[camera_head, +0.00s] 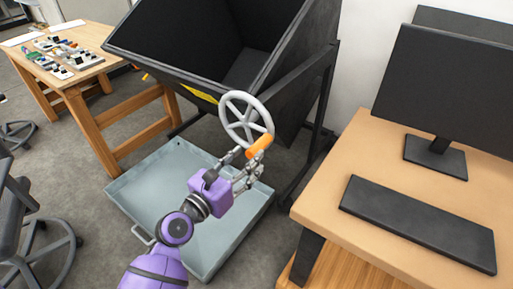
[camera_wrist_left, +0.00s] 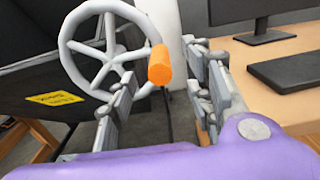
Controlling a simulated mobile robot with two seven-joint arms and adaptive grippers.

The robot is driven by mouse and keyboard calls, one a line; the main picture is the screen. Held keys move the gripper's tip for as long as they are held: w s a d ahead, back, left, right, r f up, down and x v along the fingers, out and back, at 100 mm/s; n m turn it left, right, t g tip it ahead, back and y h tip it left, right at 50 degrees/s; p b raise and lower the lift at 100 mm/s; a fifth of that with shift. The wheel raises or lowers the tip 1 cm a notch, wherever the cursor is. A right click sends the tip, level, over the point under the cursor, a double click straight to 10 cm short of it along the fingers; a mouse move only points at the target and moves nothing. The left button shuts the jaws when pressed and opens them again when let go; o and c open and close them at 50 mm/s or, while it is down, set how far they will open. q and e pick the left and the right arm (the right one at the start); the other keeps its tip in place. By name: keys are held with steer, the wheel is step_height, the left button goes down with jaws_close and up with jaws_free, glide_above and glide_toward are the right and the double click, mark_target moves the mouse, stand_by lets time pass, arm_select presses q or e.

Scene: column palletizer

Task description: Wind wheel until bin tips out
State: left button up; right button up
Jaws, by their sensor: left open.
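The grey spoked wheel (camera_head: 236,121) is mounted on the front of the black bin (camera_head: 183,68), with an orange handle (camera_head: 260,145) at its lower right rim. The bin is tilted in its dark frame, its open mouth facing up and front. My left gripper (camera_head: 246,164) is open just below and in front of the handle. In the left wrist view the orange handle (camera_wrist_left: 160,65) stands beyond and between the two open fingers (camera_wrist_left: 165,90), and the wheel (camera_wrist_left: 104,45) is behind to the left. I cannot tell whether any finger touches the handle. My right gripper is not in view.
A grey-blue tray (camera_head: 150,190) lies on the floor under the bin and my left arm. A desk (camera_head: 345,225) with monitor (camera_head: 450,85) and keyboard (camera_head: 420,222) is close at right. A wooden workbench (camera_head: 92,82) with small parts stands at left, near chairs (camera_head: 40,240).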

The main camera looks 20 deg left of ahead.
mark_target(257, 149)
arm_select(q)
steer(key=x, duration=0.3)
steer(key=shift+w+r+p, duration=0.1)
steer(key=shift+w+p, duration=0.05)
steer(key=shift+p, duration=0.25)
steer(key=shift+x, duration=0.9)
steer(key=shift+w+d, duration=0.15)
steer(key=shift+w, duration=0.05)
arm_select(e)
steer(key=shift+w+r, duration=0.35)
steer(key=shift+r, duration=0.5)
arm_select(q)
steer(key=shift+f, duration=0.2)
jaws_close()
